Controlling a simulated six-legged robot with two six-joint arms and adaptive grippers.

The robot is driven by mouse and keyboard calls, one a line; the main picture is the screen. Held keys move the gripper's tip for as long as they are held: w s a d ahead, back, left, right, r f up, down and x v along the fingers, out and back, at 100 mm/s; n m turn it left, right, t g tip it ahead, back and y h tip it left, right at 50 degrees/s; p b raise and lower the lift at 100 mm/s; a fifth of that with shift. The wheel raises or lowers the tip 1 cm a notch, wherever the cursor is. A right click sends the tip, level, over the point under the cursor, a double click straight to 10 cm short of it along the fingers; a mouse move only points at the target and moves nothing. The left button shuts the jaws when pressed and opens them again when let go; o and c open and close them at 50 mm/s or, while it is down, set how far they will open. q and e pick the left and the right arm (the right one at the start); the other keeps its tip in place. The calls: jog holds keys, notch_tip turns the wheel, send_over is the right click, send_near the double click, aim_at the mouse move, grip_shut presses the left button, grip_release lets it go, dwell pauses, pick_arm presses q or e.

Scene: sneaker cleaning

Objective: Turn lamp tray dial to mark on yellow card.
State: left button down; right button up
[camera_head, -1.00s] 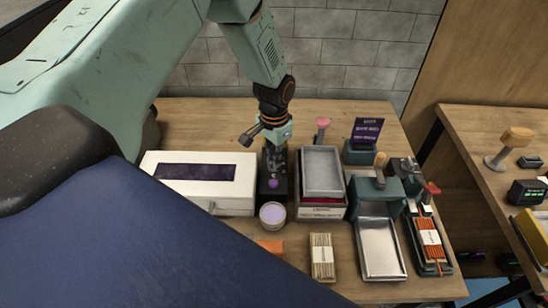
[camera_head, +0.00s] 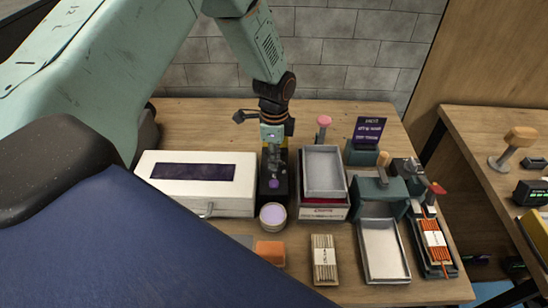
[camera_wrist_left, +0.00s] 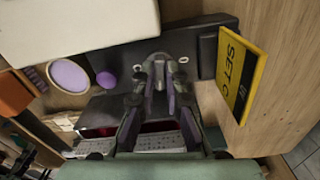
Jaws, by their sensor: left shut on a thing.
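The lamp tray looks to be the narrow black unit (camera_head: 266,193) beside the white box; it also shows in the left wrist view (camera_wrist_left: 205,45). A purple knob (camera_wrist_left: 106,79) sits at one end of it. My left gripper (camera_head: 274,167) points down over the black unit. In the left wrist view my left gripper (camera_wrist_left: 160,72) is shut on a small grey dial (camera_wrist_left: 157,58), mostly hidden between the fingers. The dial's pointer and any mark cannot be made out. The yellow card (camera_wrist_left: 240,75), partly reading "SET", stands right of the dial. My right gripper is not in view.
A white box (camera_head: 200,203) stands close on the left. A lilac-topped round jar (camera_head: 273,214) is in front, and a grey tray (camera_head: 323,171) on the right. An orange block (camera_head: 270,251) and a bundle of sticks (camera_head: 324,262) lie nearer the front edge.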

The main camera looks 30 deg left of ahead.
pick_arm(q)
jog(key=m, duration=0.4)
jog(key=shift+m+b, duration=0.3)
jog(key=shift+b, duration=0.05)
jog(key=m, duration=0.3)
jog(key=shift+m+b, duration=0.3)
jog(key=shift+m, duration=0.1)
jog(key=m, duration=0.4)
jog(key=shift+b, duration=0.3)
jog(key=shift+f+m, duration=0.1)
jog(key=shift+m, duration=1.6)
jog(key=shift+s, duration=0.1)
jog(key=c, duration=1.4)
grip_release()
notch_tip(320, 180, up, 12)
